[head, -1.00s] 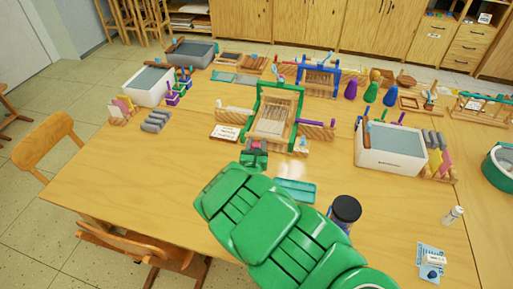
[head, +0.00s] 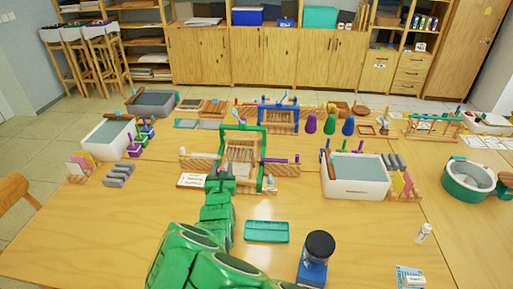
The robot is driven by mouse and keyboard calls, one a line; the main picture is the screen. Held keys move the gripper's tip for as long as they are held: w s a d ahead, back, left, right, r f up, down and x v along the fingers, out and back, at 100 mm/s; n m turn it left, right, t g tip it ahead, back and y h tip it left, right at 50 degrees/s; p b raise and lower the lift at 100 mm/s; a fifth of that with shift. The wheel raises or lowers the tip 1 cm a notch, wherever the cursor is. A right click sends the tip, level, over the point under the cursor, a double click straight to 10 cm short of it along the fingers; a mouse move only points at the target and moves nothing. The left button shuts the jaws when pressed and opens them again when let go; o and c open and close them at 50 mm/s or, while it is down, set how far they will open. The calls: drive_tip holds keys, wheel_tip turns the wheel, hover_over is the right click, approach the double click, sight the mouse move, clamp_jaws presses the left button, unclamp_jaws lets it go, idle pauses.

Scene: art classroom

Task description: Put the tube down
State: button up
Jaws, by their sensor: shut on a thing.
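My green gripper (head: 220,177) is at the far end of my green arm, at the front left foot of the green loom frame (head: 241,152), by a white card (head: 192,180). It is shut on the tube, which the gripper hides in this view. I cannot tell whether the tube touches the table (head: 130,225).
A teal tray (head: 267,232) and a dark-lidded blue jar (head: 315,260) stand to the right of my arm. A white basin (head: 355,178) is right of the loom, with grey blocks (head: 118,176) to the left. The table's front left is clear.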

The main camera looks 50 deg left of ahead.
drive_tip(key=shift+w+r, duration=0.1)
drive_tip(key=w+d+r+m+t+h, duration=0.25)
drive_tip(key=w+d, duration=0.35)
drive_tip(key=w, duration=0.4)
drive_tip(key=w+d+r+m+t+h, duration=0.1)
drive_tip(key=w+d+r, duration=0.2)
drive_tip(key=w+d, duration=0.55)
drive_tip(key=w+d+r+m+t+h, duration=0.1)
drive_tip(key=w+d+r+m+h, duration=0.15)
drive_tip(key=w+d, duration=0.65)
drive_tip(key=w+d+r+m+t+h, duration=0.1)
drive_tip(key=w+d+r+t+h, duration=0.15)
drive_tip(key=w+d, duration=0.65)
drive_tip(key=w+d+r+m+h, duration=0.2)
drive_tip(key=d+h, duration=0.1)
drive_tip(key=d, duration=1.2)
drive_tip(key=w+d+r+m+h, duration=0.2)
drive_tip(key=d+r+h, duration=0.1)
drive_tip(key=d, duration=1.2)
drive_tip(key=w+d+r+m+h, duration=0.2)
drive_tip(key=d+h, duration=0.3)
drive_tip(key=d, duration=1)
drive_tip(key=shift+w+d+r+m+g, duration=0.25)
drive_tip(key=shift+w+m+g, duration=0.05)
drive_tip(key=shift+m, duration=0.2)
